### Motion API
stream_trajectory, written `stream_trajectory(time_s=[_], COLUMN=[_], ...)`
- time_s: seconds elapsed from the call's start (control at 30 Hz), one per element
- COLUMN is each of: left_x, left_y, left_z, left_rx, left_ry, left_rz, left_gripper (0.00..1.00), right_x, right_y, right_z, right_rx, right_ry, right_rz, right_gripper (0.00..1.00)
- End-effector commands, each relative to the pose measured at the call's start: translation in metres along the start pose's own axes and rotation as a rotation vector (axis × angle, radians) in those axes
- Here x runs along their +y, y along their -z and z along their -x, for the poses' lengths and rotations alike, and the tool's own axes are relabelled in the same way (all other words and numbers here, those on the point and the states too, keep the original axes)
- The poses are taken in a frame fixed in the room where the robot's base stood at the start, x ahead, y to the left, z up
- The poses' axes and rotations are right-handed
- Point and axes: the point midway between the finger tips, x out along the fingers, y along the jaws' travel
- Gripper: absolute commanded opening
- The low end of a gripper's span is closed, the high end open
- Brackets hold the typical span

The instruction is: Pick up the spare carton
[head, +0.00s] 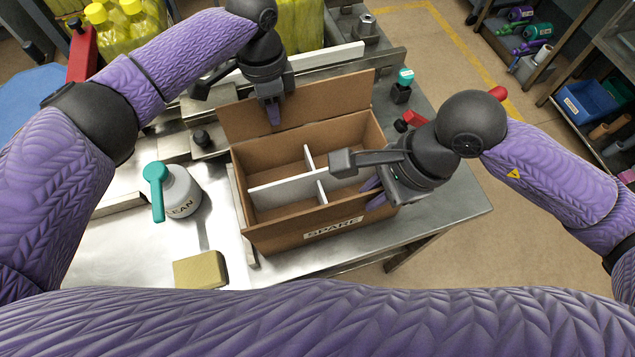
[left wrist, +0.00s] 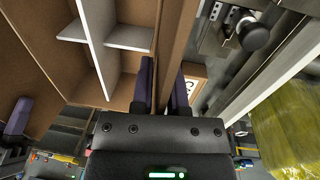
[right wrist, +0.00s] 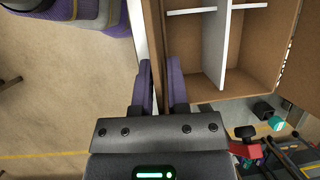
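The spare carton (head: 290,240) is an open brown cardboard box with white dividers and a "SPARE" label on its near side. A tall flap stands up at its back. My left gripper (head: 273,112) is at the back wall; in the left wrist view its fingers (left wrist: 163,95) lie close on both sides of a cardboard wall (left wrist: 172,40). My right gripper (head: 376,190) is at the carton's right end; in the right wrist view its fingers (right wrist: 162,90) close on a wall edge (right wrist: 154,40). Whether the carton's bottom touches the bench is hidden. Its compartments look empty.
A metal rail (head: 385,65) runs behind. A teal-topped item (head: 403,85) sits back right. Floor is free at right.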

Motion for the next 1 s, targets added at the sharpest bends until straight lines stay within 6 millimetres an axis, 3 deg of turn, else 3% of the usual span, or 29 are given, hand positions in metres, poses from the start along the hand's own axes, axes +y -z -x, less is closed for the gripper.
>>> stream_trajectory(time_s=[0.03,0.07,1.0], left_x=[0.0000,0.0000,0.0000], left_y=[0.0000,0.0000,0.0000], left_z=[0.0001,0.0001,0.0003], left_rx=[0.000,0.000,0.000], left_ry=[0.000,0.000,0.000], left_rz=[0.000,0.000,0.000], left_gripper=[0.06,0.00,0.00], right_x=[0.0000,-0.0001,-0.0002], right_y=[0.0001,0.0001,0.0000], right_z=[0.0001,0.0001,0.0003], right_rx=[0.000,0.000,0.000], right_ry=[0.000,0.000,0.001], right_rz=[0.000,0.000,0.000], right_gripper=[0.06,0.00,0.00])
